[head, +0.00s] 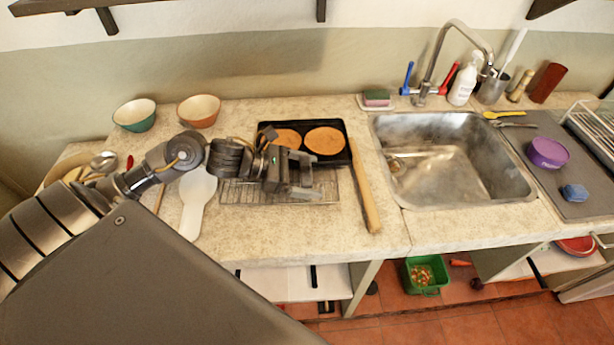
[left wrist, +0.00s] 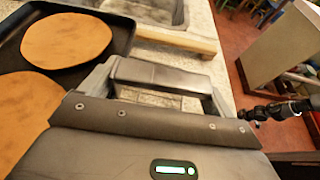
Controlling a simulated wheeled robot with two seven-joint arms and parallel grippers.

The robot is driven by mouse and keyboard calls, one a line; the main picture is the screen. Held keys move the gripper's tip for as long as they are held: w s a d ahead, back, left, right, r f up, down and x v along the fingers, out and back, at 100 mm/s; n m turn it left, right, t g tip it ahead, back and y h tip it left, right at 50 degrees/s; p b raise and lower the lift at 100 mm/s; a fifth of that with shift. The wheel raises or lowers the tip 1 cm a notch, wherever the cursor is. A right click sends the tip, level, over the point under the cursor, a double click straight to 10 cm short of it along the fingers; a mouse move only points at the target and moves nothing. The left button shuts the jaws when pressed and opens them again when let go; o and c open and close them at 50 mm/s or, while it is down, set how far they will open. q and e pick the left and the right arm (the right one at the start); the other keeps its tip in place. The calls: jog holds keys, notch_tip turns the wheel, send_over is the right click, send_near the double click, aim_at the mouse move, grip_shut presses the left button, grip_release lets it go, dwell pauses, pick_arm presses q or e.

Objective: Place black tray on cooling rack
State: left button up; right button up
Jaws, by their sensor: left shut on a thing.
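The black tray (head: 346,128) holds two flat round orange-brown pieces and lies behind the cooling rack (head: 233,194), partly overlapping its far side in the head view. It also fills the left of the left wrist view (left wrist: 122,40). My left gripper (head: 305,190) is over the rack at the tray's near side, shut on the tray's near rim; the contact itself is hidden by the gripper. Its fingers show large in the left wrist view (left wrist: 160,74). A dark jointed part at the right of that view looks like my right gripper (left wrist: 250,112); its jaws are too small to read.
A wooden rolling pin (head: 364,190) lies right of the tray. A white spatula (head: 197,195) lies left of the rack. Two bowls (head: 134,115) (head: 199,110) stand at the back left. The sink (head: 450,160) is to the right, with a sponge (head: 376,98) behind.

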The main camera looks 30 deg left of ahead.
pick_arm(q)
jog(key=shift+f, duration=0.85)
pick_arm(e)
jog(key=shift+r, duration=0.5)
pick_arm(q)
jog(key=o, duration=0.9)
jog(key=shift+o, duration=0.2)
pick_arm(e)
jog(key=shift+d, duration=0.1)
jog(key=shift+w, duration=0.1)
